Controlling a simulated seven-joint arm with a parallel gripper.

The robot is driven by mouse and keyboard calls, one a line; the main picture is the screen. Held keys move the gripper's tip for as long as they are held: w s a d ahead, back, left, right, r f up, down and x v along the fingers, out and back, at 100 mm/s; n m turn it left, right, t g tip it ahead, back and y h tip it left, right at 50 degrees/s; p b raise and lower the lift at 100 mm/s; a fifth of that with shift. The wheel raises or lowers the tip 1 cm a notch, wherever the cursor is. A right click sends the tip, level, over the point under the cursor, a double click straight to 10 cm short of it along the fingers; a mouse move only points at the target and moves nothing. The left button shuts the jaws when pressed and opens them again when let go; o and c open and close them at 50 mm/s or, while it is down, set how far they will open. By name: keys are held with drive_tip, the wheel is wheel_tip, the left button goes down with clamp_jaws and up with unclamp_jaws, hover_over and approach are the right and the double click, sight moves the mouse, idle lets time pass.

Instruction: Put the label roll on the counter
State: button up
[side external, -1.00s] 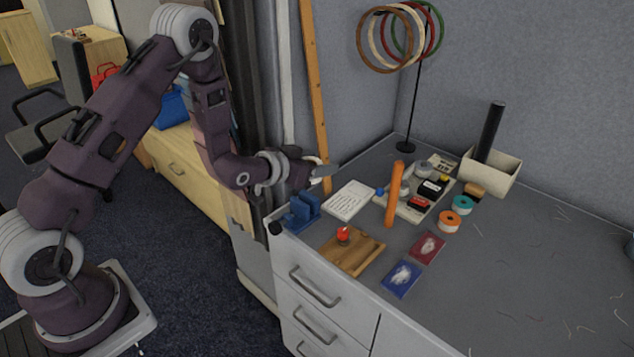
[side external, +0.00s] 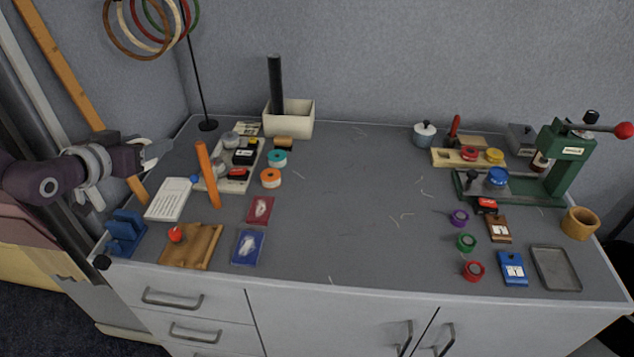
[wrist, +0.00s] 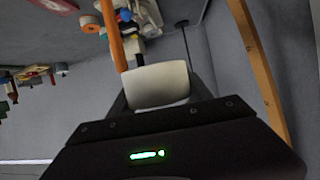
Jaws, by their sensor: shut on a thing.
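My gripper (side external: 158,153) is above the far left part of the grey counter (side external: 330,200), clear of the surface. In the wrist view it is shut on a white, smooth-curved thing (wrist: 158,84), which looks like the label roll. Its far side is hidden, and in the side view I cannot make it out apart from the pale fingers.
A ring stand (side external: 197,70) and cream box (side external: 290,118) stand behind. A green press (side external: 570,155) is right. The counter's middle is mostly clear.

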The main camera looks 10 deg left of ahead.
drive_tip(key=d+m+h, duration=0.2)
drive_tip(key=d, duration=1.1)
drive_tip(key=m+g+h, duration=0.1)
drive_tip(key=h, duration=0.1)
hover_over(288, 243)
wheel_tip(288, 243, down, 21)
drive_tip(key=shift+r, duration=0.1)
drive_tip(key=o, duration=1.1)
